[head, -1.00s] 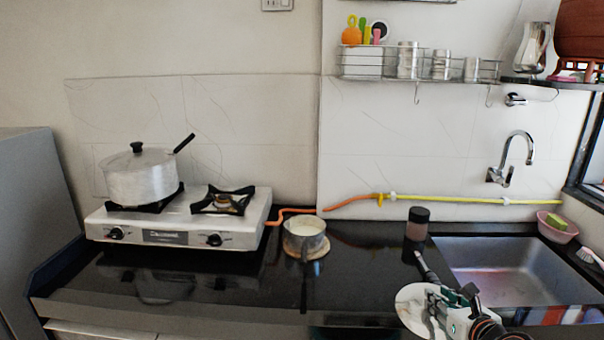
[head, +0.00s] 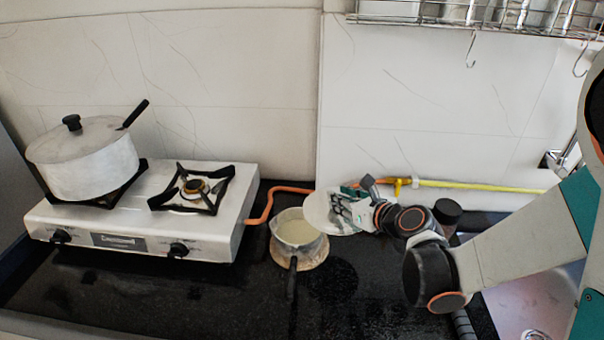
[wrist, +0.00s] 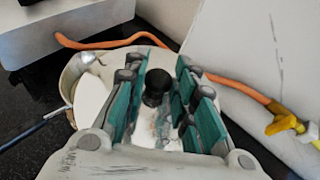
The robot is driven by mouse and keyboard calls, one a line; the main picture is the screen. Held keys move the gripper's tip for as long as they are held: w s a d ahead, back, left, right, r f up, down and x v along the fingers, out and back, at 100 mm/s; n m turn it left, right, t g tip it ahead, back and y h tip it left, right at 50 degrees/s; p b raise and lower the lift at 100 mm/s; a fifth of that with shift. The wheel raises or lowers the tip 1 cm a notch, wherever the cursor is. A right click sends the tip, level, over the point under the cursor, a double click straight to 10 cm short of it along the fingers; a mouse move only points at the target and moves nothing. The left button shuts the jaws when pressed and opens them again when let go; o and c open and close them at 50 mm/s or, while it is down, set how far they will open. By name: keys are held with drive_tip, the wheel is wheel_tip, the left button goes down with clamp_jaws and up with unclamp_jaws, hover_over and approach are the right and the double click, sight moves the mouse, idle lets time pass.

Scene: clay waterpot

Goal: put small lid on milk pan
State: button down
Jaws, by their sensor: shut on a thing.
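The milk pan (head: 298,230) is a small metal pan with a dark handle and pale contents. It stands on a round wooden mat (head: 306,258) on the black counter. My gripper (head: 350,208) is just right of the pan, shut on the black knob of the small lid (head: 318,212), a pale round disc. In the wrist view my gripper (wrist: 158,100) has its fingers on both sides of the knob (wrist: 157,86). There the lid (wrist: 90,98) partly covers the pan (wrist: 80,72). The lid's left edge is close to the pan's right rim; I cannot tell if they touch.
A white gas stove (head: 130,232) with a large lidded pot (head: 85,165) stands on the left. An orange hose (head: 262,208) and yellow pipe (head: 470,185) run along the wall behind. A dark-capped jar (head: 447,213) is behind my arm. A wire rack (head: 480,18) hangs above.

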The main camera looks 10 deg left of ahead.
sight(331, 233)
drive_tip(key=a+r, duration=0.1)
drive_tip(key=a, duration=0.2)
drive_tip(key=a+r+n+g+y+p, duration=0.1)
drive_tip(key=a, duration=0.2)
drive_tip(key=a+r+n, duration=0.1)
drive_tip(key=a, duration=0.2)
drive_tip(key=shift+s+a+g+y+p, duration=0.1)
drive_tip(key=shift+a+g+y+p, duration=0.2)
drive_tip(key=shift+a+g+p, duration=0.1)
drive_tip(key=f+b, duration=0.4)
drive_tip(key=f, duration=0.1)
drive_tip(key=f+b, duration=0.2)
drive_tip(key=f, duration=0.1)
drive_tip(key=shift+s+a+f+b, duration=0.1)
drive_tip(key=shift+s+a+b, duration=0.15)
drive_tip(key=shift+a+b, duration=0.15)
drive_tip(key=shift+f, duration=0.4)
drive_tip(key=shift+s+d+f+b, duration=0.1)
drive_tip(key=shift+f+b, duration=0.1)
drive_tip(key=shift+b, duration=0.25)
drive_tip(key=c, duration=1.2)
unclamp_jaws()
drive_tip(key=shift+c, duration=0.2)
drive_tip(key=v, duration=1.1)
drive_tip(key=shift+s+d+r, duration=0.15)
drive_tip(key=shift+d+r, duration=0.1)
drive_tip(key=shift+d, duration=0.05)
